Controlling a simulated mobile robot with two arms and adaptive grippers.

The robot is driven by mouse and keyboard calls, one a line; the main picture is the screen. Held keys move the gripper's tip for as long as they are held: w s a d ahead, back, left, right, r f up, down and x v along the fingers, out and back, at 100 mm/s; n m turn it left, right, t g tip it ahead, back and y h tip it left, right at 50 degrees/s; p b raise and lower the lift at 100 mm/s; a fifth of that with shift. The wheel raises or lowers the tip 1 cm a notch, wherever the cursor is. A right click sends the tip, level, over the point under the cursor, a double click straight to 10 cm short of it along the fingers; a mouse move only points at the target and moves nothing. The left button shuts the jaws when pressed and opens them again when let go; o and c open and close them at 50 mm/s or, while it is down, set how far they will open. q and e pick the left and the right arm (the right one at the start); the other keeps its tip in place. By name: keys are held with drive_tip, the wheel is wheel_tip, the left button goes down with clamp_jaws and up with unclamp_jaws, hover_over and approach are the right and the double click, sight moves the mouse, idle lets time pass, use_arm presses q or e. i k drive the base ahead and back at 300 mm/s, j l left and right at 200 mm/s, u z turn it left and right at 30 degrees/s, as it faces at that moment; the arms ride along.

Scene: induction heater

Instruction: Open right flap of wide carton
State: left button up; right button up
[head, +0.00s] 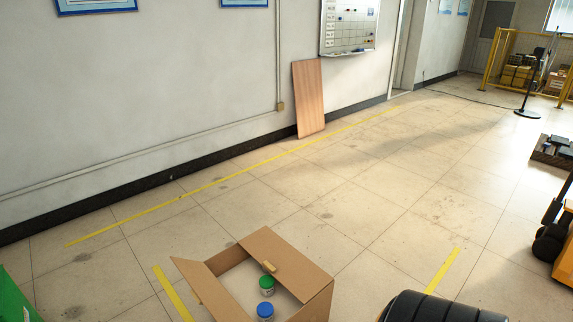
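The open-topped brown carton (318,308) stands on the floor at the bottom centre of the head view, its near part cut off by the lower edge. One flap (287,258) extends along its upper right side, and I cannot tell whether it is folded fully open. A small tan piece (268,267) sits at that flap's inner edge. Another flap (200,285) sticks out on the left side. Inside are a jar with a green lid (266,282) and a jar with a blue lid (265,310). Neither of my grippers is in view.
A black ribbed rounded object (437,308) is at the bottom, right of the carton. A green object (14,300) is at lower left, orange equipment (562,248) at right. A wooden board (308,97) leans on the wall. The floor beyond the carton is clear.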

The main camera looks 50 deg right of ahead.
sight(299, 275)
drive_tip(key=z, duration=1.5)
